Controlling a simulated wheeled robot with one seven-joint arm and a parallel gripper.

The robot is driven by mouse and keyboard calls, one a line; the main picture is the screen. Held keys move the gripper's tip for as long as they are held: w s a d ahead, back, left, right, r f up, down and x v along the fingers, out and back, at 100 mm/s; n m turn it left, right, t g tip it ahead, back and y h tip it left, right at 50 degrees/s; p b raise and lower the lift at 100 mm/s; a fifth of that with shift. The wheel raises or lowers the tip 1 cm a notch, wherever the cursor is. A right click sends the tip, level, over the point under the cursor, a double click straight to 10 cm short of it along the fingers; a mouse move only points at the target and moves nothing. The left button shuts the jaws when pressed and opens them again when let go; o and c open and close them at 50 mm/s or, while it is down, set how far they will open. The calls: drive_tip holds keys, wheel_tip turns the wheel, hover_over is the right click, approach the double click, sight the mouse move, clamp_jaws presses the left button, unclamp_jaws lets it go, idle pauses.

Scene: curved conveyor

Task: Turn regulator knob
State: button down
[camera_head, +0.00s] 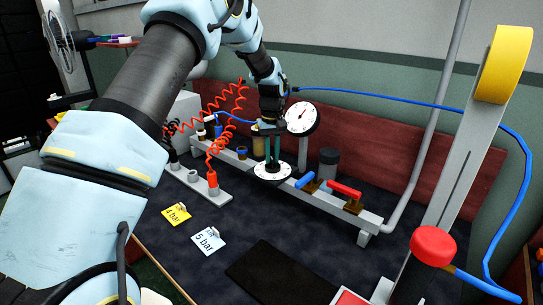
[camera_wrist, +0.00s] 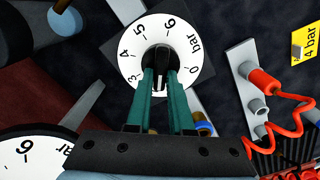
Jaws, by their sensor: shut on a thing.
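The regulator knob (camera_wrist: 161,54) is a small black grip in the middle of a round white dial (camera_wrist: 200,60) marked in bar, with 0, 3, 4, 5 and 6 readable in the wrist view. The dial (camera_head: 272,174) lies face up on the rail in the head view. My gripper (camera_wrist: 161,72) has its two green fingers either side of the knob and is shut on it. In the head view my gripper (camera_head: 273,154) points down over the dial, and the knob is hidden. I cannot tell which mark the knob points to.
A pressure gauge (camera_head: 302,118) stands just behind my gripper. Yellow "4 bar" (camera_head: 176,214) and white "5 bar" (camera_head: 208,241) cards lie in front. Red (camera_head: 343,190) and blue (camera_head: 305,181) levers sit right of the dial. Coiled red hoses (camera_head: 222,140) hang to its left.

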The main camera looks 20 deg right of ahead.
sight(272, 159)
drive_tip(key=shift+m, duration=0.6)
drive_tip(key=c, duration=0.8)
unclamp_jaws()
drive_tip(key=shift+r, duration=0.1)
wheel_tip(272, 159, up, 11)
drive_tip(key=b, duration=0.2)
drive_tip(key=shift+f, duration=0.2)
